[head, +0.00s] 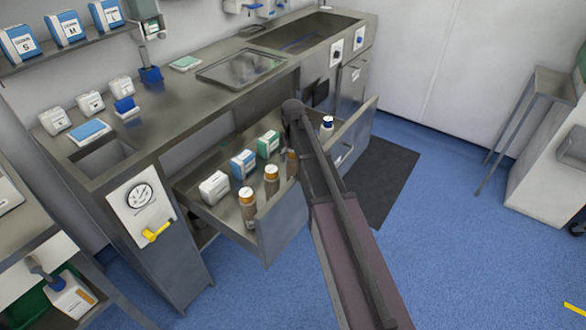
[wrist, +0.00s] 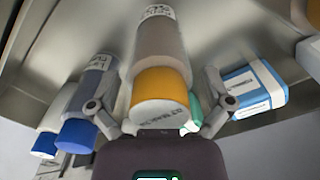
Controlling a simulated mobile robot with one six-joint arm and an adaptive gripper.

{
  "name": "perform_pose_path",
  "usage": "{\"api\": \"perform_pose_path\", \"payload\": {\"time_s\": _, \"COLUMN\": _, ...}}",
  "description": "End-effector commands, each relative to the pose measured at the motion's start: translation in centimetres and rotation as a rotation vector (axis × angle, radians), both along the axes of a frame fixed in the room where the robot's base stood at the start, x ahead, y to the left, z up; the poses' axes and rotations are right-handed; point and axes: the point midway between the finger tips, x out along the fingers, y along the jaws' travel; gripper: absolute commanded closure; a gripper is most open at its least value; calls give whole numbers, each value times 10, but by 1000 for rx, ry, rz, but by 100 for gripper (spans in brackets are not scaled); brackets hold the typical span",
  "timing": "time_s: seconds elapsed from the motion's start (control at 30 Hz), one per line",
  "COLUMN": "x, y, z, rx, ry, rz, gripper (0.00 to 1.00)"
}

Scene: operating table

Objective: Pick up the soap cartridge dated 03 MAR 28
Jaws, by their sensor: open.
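No date reading 03 MAR 28 is legible on any item, so I cannot tell which is that cartridge. In the wrist view my gripper (wrist: 158,78) is open, its fingers on either side of a grey-brown bottle with an orange cap (wrist: 160,92). Print on the cap and label is too blurred to read. In the head view the open drawer (head: 221,210) holds brown bottles with orange-and-white caps, including a front one (head: 248,210) and another (head: 271,181). A third (head: 291,163) is partly behind my arm. My gripper is hidden there.
Blue-capped bottles (wrist: 78,130) lie left of my gripper and a blue-and-white box (wrist: 254,90) lies right. In the head view the drawer also holds a white box (head: 214,188), a blue box (head: 244,164), a green box (head: 268,144) and a blue-capped bottle (head: 327,124).

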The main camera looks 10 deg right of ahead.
Motion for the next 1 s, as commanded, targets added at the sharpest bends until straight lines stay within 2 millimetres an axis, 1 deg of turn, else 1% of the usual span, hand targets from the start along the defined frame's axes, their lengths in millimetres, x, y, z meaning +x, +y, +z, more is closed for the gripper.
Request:
{"api": "perform_pose_path", "payload": {"time_s": 0.37, "x": 0, "y": 0, "z": 0, "rx": 0, "ry": 0, "rz": 0, "gripper": 0}}
{"api": "perform_pose_path", "payload": {"time_s": 0.4, "x": 0, "y": 0, "z": 0, "rx": 0, "ry": 0, "rz": 0, "gripper": 3}}
{"api": "perform_pose_path", "payload": {"time_s": 0.47, "x": 0, "y": 0, "z": 0, "rx": 0, "ry": 0, "rz": 0, "gripper": 21}}
{"api": "perform_pose_path", "payload": {"time_s": 0.5, "x": 0, "y": 0, "z": 0, "rx": 0, "ry": 0, "rz": 0, "gripper": 33}}
{"api": "perform_pose_path", "payload": {"time_s": 0.57, "x": 0, "y": 0, "z": 0, "rx": 0, "ry": 0, "rz": 0, "gripper": 50}}
{"api": "perform_pose_path", "payload": {"time_s": 0.6, "x": 0, "y": 0, "z": 0, "rx": 0, "ry": 0, "rz": 0, "gripper": 62}}
{"api": "perform_pose_path", "payload": {"time_s": 0.67, "x": 0, "y": 0, "z": 0, "rx": 0, "ry": 0, "rz": 0, "gripper": 80}}
{"api": "perform_pose_path", "payload": {"time_s": 0.7, "x": 0, "y": 0, "z": 0, "rx": 0, "ry": 0, "rz": 0, "gripper": 83}}
{"api": "perform_pose_path", "payload": {"time_s": 1.0, "x": 0, "y": 0, "z": 1, "rx": 0, "ry": 0, "rz": 0, "gripper": 83}}
